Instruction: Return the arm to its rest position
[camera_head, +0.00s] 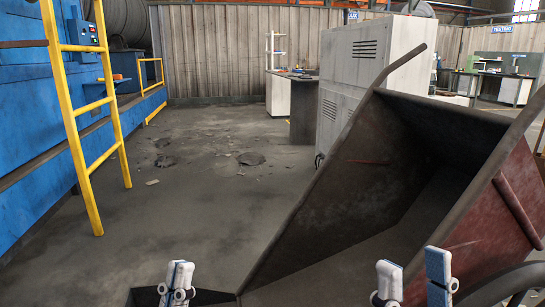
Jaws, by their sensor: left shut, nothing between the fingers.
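My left gripper (177,280) shows at the bottom edge, left of centre. Its two white and blue fingers are close together, shut, with nothing seen between them. It is in front of the low left end of a dark metal wheelbarrow tray (350,195). My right gripper (413,278) shows at the bottom edge, right of centre. I cannot tell whether either gripper touches the tray. The rest of both arms is below the picture.
The wheelbarrow with its reddish outer side fills the right foreground. A yellow ladder (82,115) leans by a blue machine (30,130) at left. A grey cabinet (365,75) stands behind the tray. Rubble (250,158) lies on the otherwise open floor (190,210).

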